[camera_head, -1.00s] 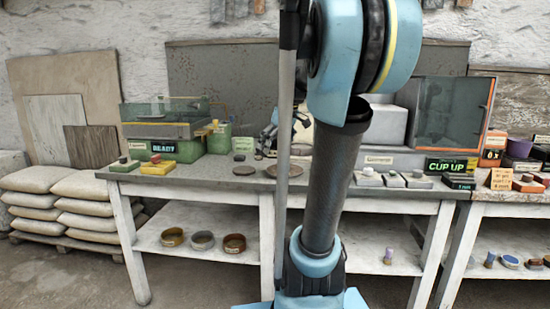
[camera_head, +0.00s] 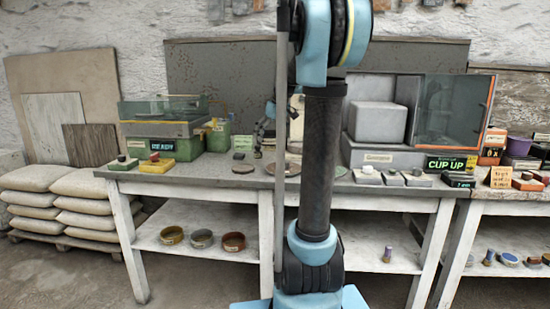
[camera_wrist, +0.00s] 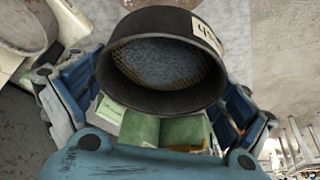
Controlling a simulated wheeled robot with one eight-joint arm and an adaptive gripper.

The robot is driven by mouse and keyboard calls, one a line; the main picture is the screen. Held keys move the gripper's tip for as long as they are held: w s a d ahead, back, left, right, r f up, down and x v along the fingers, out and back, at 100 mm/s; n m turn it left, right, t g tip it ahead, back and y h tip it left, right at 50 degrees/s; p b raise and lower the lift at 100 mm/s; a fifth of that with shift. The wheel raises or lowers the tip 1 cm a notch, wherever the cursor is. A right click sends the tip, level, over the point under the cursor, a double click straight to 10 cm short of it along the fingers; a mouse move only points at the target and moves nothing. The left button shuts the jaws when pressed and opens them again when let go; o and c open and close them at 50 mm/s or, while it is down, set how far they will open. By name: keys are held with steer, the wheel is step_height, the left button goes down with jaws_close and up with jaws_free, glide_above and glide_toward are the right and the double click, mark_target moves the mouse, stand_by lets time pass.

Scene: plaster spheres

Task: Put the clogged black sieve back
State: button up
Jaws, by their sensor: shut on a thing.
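The black sieve (camera_wrist: 165,103) fills the upper middle of the wrist view, with a pale label on its rim. Grey material covers much of its mesh, and bare brownish mesh shows at the sides. My gripper (camera_wrist: 160,84) is shut on the sieve, with one blue finger on each side. In the head view, part of my gripper (camera_head: 264,128) shows low over the back of the bench, left of my column. The sieve cannot be made out there. Three round sieves, yellowish (camera_head: 171,236), grey (camera_head: 202,239) and brown (camera_head: 233,242), stand on the lower shelf.
The long bench (camera_head: 200,181) carries a green machine (camera_head: 165,128) at left and a glass-fronted cabinet (camera_head: 445,115) marked CUP UP at right. Flat discs (camera_head: 243,168) lie mid-bench. The shelf (camera_head: 190,216) has free room around the sieves. Sacks (camera_head: 85,185) are stacked at left.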

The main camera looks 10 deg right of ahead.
steer(key=m, duration=0.1)
glide_above(263, 162)
steer(key=s, duration=0.2)
step_height(263, 162, down, 2)
steer(key=f, duration=1)
steer(key=shift+w+d+f, duration=0.2)
steer(key=shift+w+d, duration=0.05)
steer(key=shift+d, duration=0.15)
steer(key=o, duration=0.8)
